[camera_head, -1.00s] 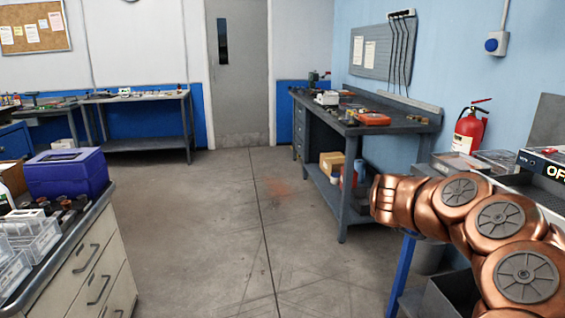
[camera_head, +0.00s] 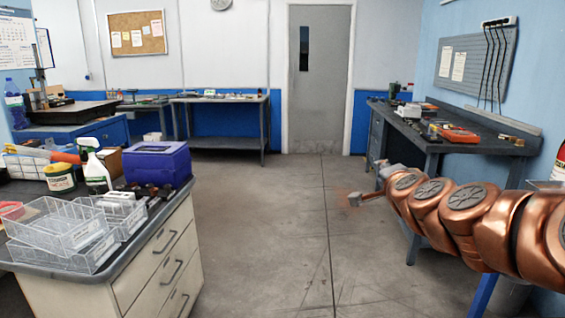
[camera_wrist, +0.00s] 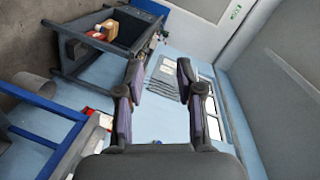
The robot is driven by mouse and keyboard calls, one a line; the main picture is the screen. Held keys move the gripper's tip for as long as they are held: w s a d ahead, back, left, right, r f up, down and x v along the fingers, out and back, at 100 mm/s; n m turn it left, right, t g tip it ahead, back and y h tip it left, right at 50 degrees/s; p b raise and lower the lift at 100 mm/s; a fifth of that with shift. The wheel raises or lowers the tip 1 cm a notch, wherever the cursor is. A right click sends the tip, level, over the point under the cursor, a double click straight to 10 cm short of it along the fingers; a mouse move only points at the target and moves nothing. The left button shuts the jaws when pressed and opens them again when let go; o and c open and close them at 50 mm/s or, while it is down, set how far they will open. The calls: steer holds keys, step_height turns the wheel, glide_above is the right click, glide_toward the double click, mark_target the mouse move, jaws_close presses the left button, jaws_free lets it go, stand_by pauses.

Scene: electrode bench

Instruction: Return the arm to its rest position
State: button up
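My copper-coloured arm (camera_head: 455,205) reaches in from the right edge of the head view, its rounded joints in a row. It is stretched out over the open floor, in front of the dark workbench (camera_head: 440,133). My gripper (camera_head: 358,199) shows only as a small grey end beyond the arm, partly hidden by it. In the wrist view my gripper (camera_wrist: 160,68) has its two dark fingers spread apart with nothing between them. The wrist view is tilted, with the workbench beyond the fingers at upper left.
A red extinguisher (camera_head: 559,165) is at the right edge. The floor (camera_head: 270,215) between cabinet and workbench is clear.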

steer(key=s+a+f+n+g+y, duration=0.5)
steer(key=s+a+f+n, duration=0.4)
steer(key=a, duration=0.5)
steer(key=s+f+n+g, duration=0.2)
steer(key=s+f+g, duration=0.2)
steer(key=s+f, duration=0.45)
steer(key=s+f+n+g, duration=0.2)
steer(key=s+f+g, duration=0.25)
steer(key=s, duration=0.75)
steer(key=s+d+f+n+g+h, duration=0.1)
steer(key=s+d+f+g+h, duration=0.15)
steer(key=s, duration=0.65)
steer(key=s+d+f+n+g+h, duration=0.1)
steer(key=s+d+g, duration=0.25)
steer(key=s, duration=0.45)
step_height(320, 180, up, 18)
steer(key=w+t+p, duration=0.1)
steer(key=p, duration=1.5)
steer(key=shift+d+t, duration=0.15)
steer(key=shift+t, duration=0.2)
steer(key=shift+w+d+m, duration=0.1)
steer(key=shift+d+m, duration=0.05)
steer(key=shift+m, duration=0.15)
